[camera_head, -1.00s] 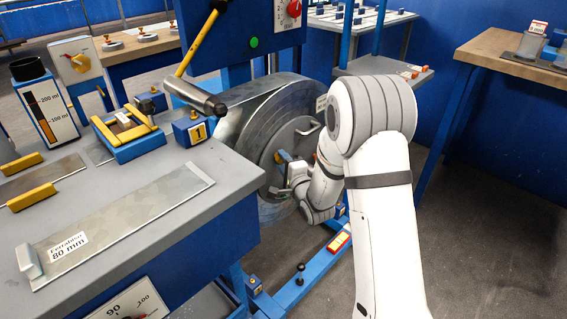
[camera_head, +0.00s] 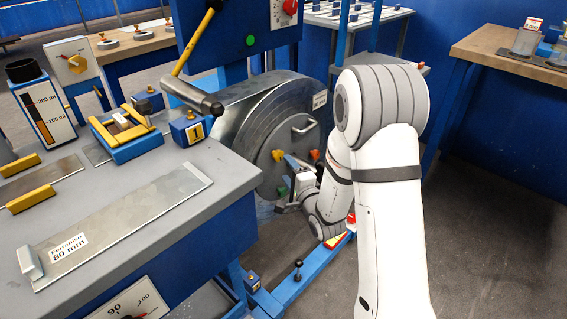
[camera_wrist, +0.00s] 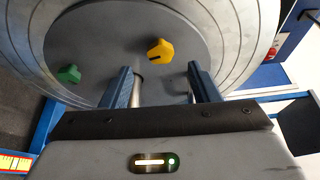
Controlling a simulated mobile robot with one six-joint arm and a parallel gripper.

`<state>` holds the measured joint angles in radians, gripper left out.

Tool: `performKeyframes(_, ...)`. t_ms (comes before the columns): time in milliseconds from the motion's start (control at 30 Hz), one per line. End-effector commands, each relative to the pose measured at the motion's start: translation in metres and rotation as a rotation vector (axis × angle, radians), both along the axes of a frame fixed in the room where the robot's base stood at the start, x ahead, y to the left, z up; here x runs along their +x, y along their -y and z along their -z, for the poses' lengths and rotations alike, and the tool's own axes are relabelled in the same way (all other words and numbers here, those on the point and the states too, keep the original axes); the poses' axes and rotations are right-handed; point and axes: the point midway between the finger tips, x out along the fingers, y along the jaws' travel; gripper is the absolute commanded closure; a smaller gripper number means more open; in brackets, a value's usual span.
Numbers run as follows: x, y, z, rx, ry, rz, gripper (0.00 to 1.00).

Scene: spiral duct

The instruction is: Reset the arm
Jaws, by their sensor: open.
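My gripper (camera_wrist: 160,88) is open, its two blue fingers apart in the wrist view, with a round grey metal disc face (camera_wrist: 110,40) in front of it. Nothing is visibly held between the fingers. A yellow knob (camera_wrist: 160,50) and a green knob (camera_wrist: 69,74) sit on that face. In the head view my gripper (camera_head: 284,185) is beside the front of the large grey spiral drum (camera_head: 250,105), whose face carries a bar handle (camera_head: 305,125) and coloured knobs. My forearm hides part of the drum's right side.
A grey bench with a metal plate labelled 80 mm (camera_head: 130,220) stands at left. A blue floor rail (camera_head: 290,280) runs below the drum. Open floor lies to the right, before a wooden table (camera_head: 500,45).

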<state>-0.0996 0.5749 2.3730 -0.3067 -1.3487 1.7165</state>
Motion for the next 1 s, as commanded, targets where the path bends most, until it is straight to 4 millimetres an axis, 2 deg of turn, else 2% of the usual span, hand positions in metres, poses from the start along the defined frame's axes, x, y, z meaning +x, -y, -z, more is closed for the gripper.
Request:
performKeyframes(200,-0.015,0.007,-0.001,0.001,0.000,0.001,0.45)
performKeyframes(667,-0.015,0.007,-0.002,-0.005,0.000,0.003,0.45)
performKeyframes(767,-0.014,0.010,-0.015,-0.050,-0.007,0.011,0.45)
performKeyframes(867,-0.013,0.017,-0.038,-0.157,-0.031,0.029,0.45)
performKeyframes(1000,-0.017,0.034,-0.078,-0.381,-0.092,0.052,0.45)
